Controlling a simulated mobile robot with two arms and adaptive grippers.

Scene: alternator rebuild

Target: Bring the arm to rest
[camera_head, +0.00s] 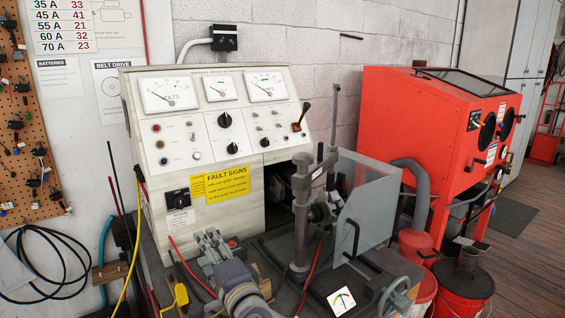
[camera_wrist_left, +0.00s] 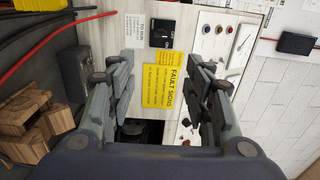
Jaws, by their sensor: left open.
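My left arm (camera_head: 240,290) comes in at the bottom of the head view, with its grey left gripper (camera_head: 212,247) in front of the white test bench's lower panel. In the left wrist view the two fingers of the left gripper (camera_wrist_left: 163,75) stand wide apart with nothing between them. The yellow fault signs label (camera_wrist_left: 158,88) on the bench (camera_head: 165,190) shows through the gap. I cannot tell how far the fingertips are from the panel. My right gripper is in neither view.
A metal post with a clamp (camera_head: 301,210) and a clear shield (camera_head: 368,205) stand right of the gripper. A red blasting cabinet (camera_head: 410,125) and red bucket (camera_head: 464,290) are farther right. Wooden blocks (camera_wrist_left: 35,120) show in the wrist view. Cables hang at the left.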

